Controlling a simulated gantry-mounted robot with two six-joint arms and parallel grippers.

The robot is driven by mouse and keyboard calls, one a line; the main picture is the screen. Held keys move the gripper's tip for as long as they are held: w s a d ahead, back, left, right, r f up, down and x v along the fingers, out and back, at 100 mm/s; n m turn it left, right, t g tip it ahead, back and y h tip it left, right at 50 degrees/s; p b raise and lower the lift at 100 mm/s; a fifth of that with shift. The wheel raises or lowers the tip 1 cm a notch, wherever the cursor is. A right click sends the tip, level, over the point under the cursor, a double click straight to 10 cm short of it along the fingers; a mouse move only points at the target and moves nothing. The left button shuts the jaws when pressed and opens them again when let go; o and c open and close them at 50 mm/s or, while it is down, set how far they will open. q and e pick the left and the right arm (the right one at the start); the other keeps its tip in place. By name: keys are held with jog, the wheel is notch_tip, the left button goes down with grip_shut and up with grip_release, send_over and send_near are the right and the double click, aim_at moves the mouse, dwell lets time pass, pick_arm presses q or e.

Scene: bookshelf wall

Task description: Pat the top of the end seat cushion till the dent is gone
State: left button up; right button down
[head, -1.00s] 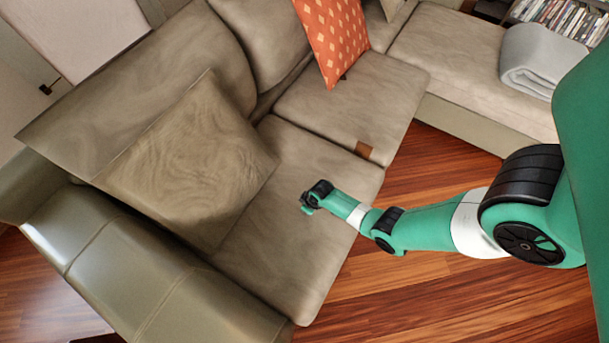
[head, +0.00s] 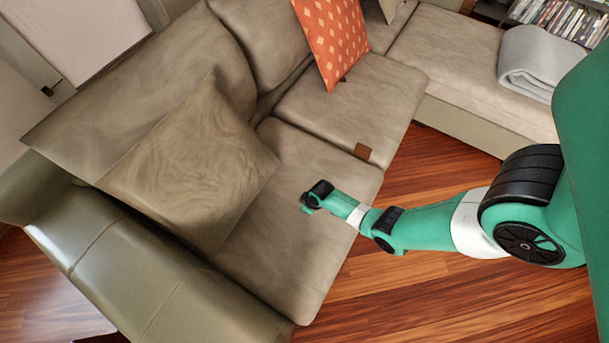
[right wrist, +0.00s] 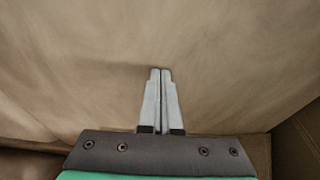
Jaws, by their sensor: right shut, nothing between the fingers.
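The end seat cushion (head: 288,270) is taupe and lies next to the sofa's armrest, partly covered by a leaning throw pillow. My right gripper (head: 305,208) is over the middle of this cushion in the head view. In the right wrist view, its two grey fingers (right wrist: 160,74) are pressed together with nothing between them and point at the cushion's fabric (right wrist: 230,50). A faint dark patch shows beside the fingertips; I cannot tell whether it is a shadow or a dent, or whether the tips touch. My left gripper is out of view.
A large taupe pillow (head: 190,165) leans left of my gripper. The armrest (head: 160,275) borders the cushion. A folded grey blanket (head: 543,62) lies on the chaise. Wooden floor (head: 440,310) is open.

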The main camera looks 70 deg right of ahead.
notch_tip(320, 180, up, 3)
jog(key=p, duration=0.3)
jog(key=shift+r, duration=0.2)
jog(key=shift+w, duration=0.1)
jog(key=shift+f, duration=0.15)
jog(key=p+v, duration=1.1)
jog(key=shift+r, duration=0.35)
